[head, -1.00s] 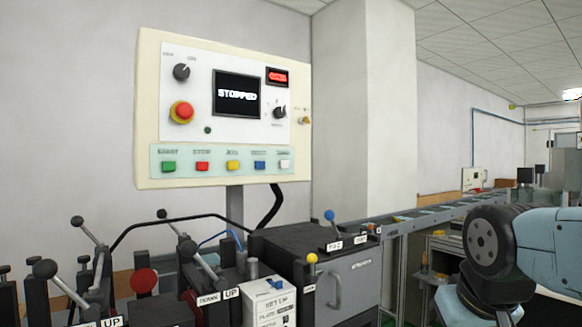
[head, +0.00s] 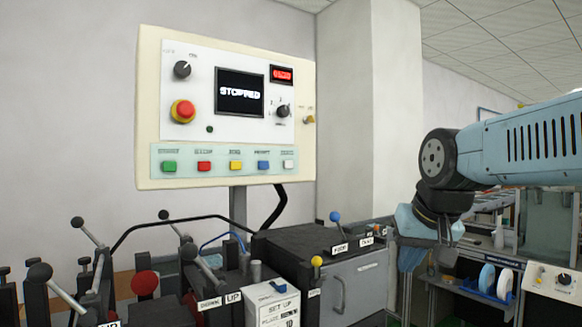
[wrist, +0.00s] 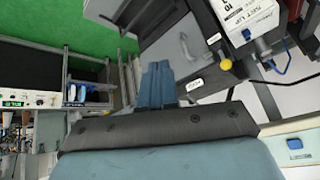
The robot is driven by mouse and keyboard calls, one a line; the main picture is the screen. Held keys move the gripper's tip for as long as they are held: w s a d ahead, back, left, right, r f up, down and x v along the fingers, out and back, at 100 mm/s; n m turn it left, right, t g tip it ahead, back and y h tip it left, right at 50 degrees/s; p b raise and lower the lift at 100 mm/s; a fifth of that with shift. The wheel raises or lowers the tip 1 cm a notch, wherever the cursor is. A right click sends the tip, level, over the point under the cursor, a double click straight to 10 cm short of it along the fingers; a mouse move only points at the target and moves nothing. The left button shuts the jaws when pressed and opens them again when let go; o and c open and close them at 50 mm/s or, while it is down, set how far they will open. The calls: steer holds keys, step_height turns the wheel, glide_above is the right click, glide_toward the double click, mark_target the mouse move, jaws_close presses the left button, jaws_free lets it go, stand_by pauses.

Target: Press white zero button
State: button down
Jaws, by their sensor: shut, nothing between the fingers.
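The white button (head: 288,166) is the rightmost in the row of coloured buttons on the pale green strip (head: 222,178) low on the cream control panel (head: 148,110). Its label is too blurred to read. The panel's screen (head: 239,92) reads STOPPED. My gripper (head: 408,264) is to the right of the panel and lower than it, well apart from the button, with its fingers downward. In the wrist view my gripper (wrist: 158,68) is shut and empty. A corner of the panel (wrist: 284,127) shows there at lower right; I cannot make out the white button in it.
Levers with ball knobs (head: 40,272) and a black-topped cabinet (head: 348,285) stand below the panel. A blue knob (head: 334,216) and a yellow knob (head: 317,261) rise from it. A shelf with reels (head: 487,278) is at right. The space before the buttons is clear.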

mark_target(288, 165)
steer(key=w+a+r+y, duration=0.1)
steer(key=w+a+r, duration=0.6)
steer(key=w, duration=0.3)
steer(key=w+a+r+m+t+y, duration=0.1)
steer(key=w+a+r+y, duration=0.1)
steer(key=w+a+r, duration=0.5)
steer(key=w+r, duration=0.2)
steer(key=w, duration=0.1)
steer(key=shift+a+r, duration=0.2)
steer(key=shift+r, duration=0.05)
steer(key=shift+w, duration=0.15)
steer(key=shift+w+a, duration=0.8)
steer(key=shift+w, duration=0.4)
steer(key=shift+w+a, duration=0.85)
steer(key=shift+w, duration=0.3)
steer(key=shift+w+a, duration=0.8)
steer(key=shift+w, duration=0.4)
steer(key=shift+w+a, duration=0.25)
